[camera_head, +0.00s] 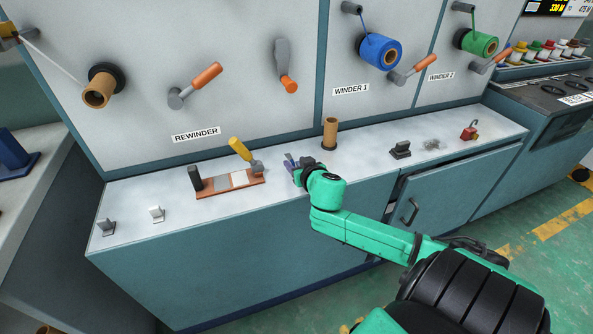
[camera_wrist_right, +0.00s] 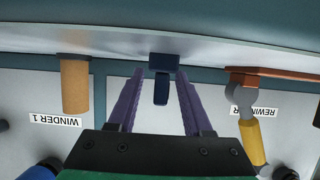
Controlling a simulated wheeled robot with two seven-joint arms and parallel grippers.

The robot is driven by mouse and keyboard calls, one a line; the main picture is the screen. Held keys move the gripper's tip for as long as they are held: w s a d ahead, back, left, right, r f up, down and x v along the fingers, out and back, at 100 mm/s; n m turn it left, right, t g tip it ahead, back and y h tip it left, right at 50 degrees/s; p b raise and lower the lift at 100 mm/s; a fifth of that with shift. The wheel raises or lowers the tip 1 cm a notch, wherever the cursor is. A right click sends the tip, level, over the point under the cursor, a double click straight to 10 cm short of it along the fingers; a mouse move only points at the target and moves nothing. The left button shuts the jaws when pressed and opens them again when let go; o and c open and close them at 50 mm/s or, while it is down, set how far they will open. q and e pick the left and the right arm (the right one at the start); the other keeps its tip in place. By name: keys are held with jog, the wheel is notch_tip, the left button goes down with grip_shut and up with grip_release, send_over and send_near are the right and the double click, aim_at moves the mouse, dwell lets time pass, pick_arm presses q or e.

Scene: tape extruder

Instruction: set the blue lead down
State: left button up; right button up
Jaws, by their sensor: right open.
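The blue lead, a small dark blue clip-like piece (camera_wrist_right: 162,78), shows between my right gripper's fingers in the right wrist view, where the picture is upside down. Its wider base meets the pale counter top, and gaps show on both sides of it. My right gripper (camera_head: 293,163) is open at the counter, between the wooden splice block and the upright cardboard core; its purple fingers also show in the right wrist view (camera_wrist_right: 156,105). In the head view the lead is small and largely hidden by the gripper. My left gripper is not in view.
The wooden block (camera_head: 230,184) with a yellow-handled lever (camera_head: 240,149) stands left of the gripper. The cardboard core (camera_head: 330,132) stands behind right. A grey clip (camera_head: 107,227) and a white clip (camera_head: 157,214) sit at the counter's left. A black piece (camera_head: 400,150) stands farther right.

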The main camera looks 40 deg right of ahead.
jog(key=shift+w+d+f, duration=0.2)
jog(key=shift+w+f, duration=0.05)
jog(key=shift+w, duration=0.2)
jog(key=shift+s, duration=0.1)
grip_shut()
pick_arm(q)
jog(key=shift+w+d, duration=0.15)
pick_arm(e)
notch_tip(320, 180, up, 3)
jog(key=shift+r+p, duration=0.2)
jog(key=shift+p, duration=0.45)
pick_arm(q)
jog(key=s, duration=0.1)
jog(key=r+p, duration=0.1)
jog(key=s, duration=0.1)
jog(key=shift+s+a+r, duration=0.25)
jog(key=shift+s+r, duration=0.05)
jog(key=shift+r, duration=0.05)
pick_arm(e)
notch_tip(320, 180, up, 7)
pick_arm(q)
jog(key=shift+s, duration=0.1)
pick_arm(e)
jog(key=shift+f, duration=0.2)
